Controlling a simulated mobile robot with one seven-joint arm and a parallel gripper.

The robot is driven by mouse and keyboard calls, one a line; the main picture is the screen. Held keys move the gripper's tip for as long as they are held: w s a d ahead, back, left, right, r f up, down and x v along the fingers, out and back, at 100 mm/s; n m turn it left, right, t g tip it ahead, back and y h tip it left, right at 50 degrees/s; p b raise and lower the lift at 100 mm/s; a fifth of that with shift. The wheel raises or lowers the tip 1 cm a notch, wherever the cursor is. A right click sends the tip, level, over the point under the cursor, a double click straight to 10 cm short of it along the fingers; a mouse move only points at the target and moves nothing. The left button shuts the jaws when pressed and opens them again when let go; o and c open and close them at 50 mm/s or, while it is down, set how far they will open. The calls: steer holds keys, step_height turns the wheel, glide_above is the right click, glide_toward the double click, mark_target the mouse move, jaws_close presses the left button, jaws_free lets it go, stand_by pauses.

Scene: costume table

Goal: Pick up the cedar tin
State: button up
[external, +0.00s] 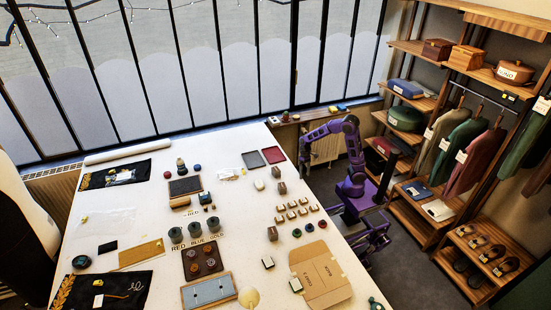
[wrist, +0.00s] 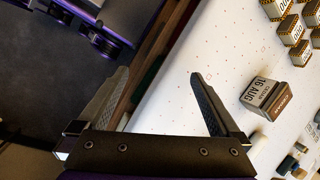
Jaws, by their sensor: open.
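A small box-shaped tin (wrist: 268,97) with a "16 AUG" label and a reddish-brown printed face stands on the white table in the wrist view. It looks like the cedar tin, but its small lettering is hard to read. My gripper (wrist: 160,92) is open and empty, its two dark fingers spread apart. The tin lies to the right of the right finger, clear of it. In the external view my gripper (external: 304,168) hangs by the table's right edge. Brown tins stand near it, one (external: 282,188) closer to the front and one behind; I cannot tell which matches.
Several labelled tins (wrist: 290,30) stand in a group at upper right of the wrist view. Small bottles or spools (wrist: 290,165) are at lower right. The table (wrist: 190,65) is clear around the right finger. A cardboard piece (external: 320,275) lies at the table's front right.

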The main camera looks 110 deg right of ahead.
steer(key=m+t, duration=0.2)
steer(key=m, duration=0.2)
steer(key=w+d+r+m+t, duration=0.1)
steer(key=m+t, duration=0.1)
steer(key=m, duration=0.2)
steer(key=d+m+t+y, duration=0.1)
steer(key=m+t, duration=0.1)
steer(key=m, duration=0.2)
steer(key=shift+w+d+r+t+b, duration=0.15)
steer(key=shift+w+r+t+b, duration=0.1)
steer(key=shift+t+b, duration=0.15)
steer(key=w+d+r+m+t+h, duration=0.35)
steer(key=d+r+m+t, duration=0.2)
steer(key=d+m, duration=0.4)
steer(key=m+b, duration=0.1)
steer(key=b, duration=0.1)
glide_toward(273, 171)
steer(key=shift+g, duration=0.25)
steer(key=x, duration=0.4)
steer(key=shift+w+d+f, duration=0.1)
steer(key=shift+d+f, duration=0.05)
steer(key=shift+f, duration=0.1)
steer(key=x, duration=0.6)
steer(key=shift+w+r, duration=0.1)
steer(key=shift+w, duration=0.15)
steer(key=c, duration=1.3)
